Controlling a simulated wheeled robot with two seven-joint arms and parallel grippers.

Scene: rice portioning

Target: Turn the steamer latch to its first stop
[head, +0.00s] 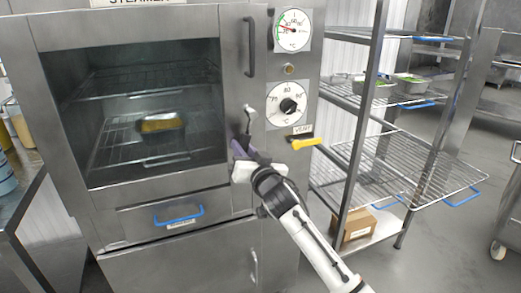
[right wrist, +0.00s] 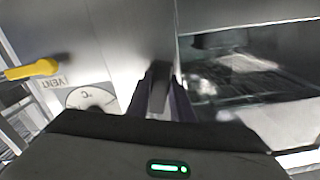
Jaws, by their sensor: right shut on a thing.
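The steamer (head: 130,197) is a steel cabinet with a glass window in its shut door. The steamer latch (head: 249,113) is a small metal handle at the right edge of the door, below the long vertical door handle. My right gripper (head: 241,149) is at the lower part of the latch and is shut on it. In the right wrist view, the dark fingers (right wrist: 161,96) stand on both sides of the grey latch bar, whose far end is partly hidden. My left gripper is not in view.
A temperature dial (head: 287,105) and a yellow vent lever (head: 306,143) are just right of the latch. A wire rack (head: 397,165) with pans stands further right. A pan (head: 160,123) sits inside the steamer.

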